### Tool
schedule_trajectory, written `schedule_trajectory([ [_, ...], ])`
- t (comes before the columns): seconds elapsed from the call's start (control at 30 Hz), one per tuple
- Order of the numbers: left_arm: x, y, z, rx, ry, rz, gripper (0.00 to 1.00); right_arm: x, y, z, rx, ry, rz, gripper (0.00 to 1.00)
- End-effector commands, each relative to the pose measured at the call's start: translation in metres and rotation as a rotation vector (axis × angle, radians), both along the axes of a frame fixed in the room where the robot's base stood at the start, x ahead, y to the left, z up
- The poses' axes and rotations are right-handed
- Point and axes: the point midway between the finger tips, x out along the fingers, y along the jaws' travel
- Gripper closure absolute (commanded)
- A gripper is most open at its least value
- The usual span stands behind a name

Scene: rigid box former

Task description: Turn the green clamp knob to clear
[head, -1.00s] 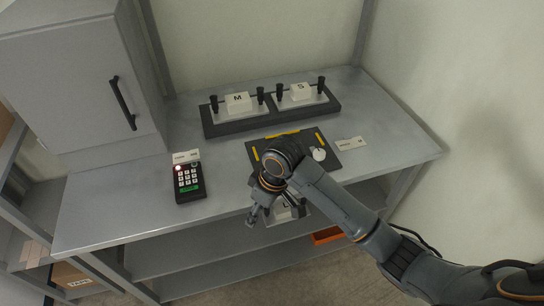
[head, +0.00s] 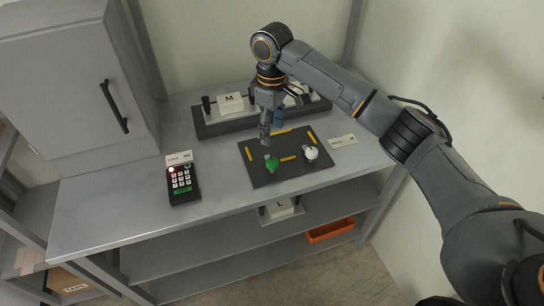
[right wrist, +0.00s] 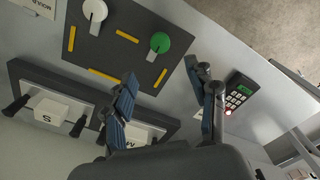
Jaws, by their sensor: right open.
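The green clamp knob (head: 271,162) sits on the dark plate (head: 262,178), left of a white knob (head: 311,153). My right gripper (head: 266,132) is above the plate's back edge, just behind the green knob, pointing down. Its fingers (right wrist: 160,85) are spread and empty in the right wrist view, with the green knob beyond them. My left gripper is out of view.
A black holder (head: 215,124) with blocks marked M (head: 230,103) and S stands behind the plate. A keypad (head: 183,184) lies at left, a small label card (head: 343,141) at right. A cabinet (head: 75,90) stands at back left. Below are an L block and an orange bin (head: 331,231).

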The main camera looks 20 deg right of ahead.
Motion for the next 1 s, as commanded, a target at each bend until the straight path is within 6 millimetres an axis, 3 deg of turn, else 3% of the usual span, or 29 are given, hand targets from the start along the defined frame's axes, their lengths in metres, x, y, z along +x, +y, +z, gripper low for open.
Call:
schedule_trajectory([
  [0.3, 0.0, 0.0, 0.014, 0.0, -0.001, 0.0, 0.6, -0.001, 0.0, -0.068, -0.002, 0.003, 0.0, 0.43],
  [0.5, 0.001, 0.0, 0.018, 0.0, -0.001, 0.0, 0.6, -0.001, 0.0, -0.1, -0.001, 0.002, 0.0, 0.43],
  [0.7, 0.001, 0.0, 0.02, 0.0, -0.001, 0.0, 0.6, -0.001, 0.0, -0.114, -0.001, -0.001, 0.001, 0.43],
  [0.97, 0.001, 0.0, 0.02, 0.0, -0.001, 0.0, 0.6, -0.001, 0.0, -0.115, -0.001, -0.001, 0.002, 0.43],
  [1.0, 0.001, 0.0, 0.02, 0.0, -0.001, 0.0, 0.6, -0.001, 0.0, -0.115, -0.001, -0.001, 0.001, 0.47],
])
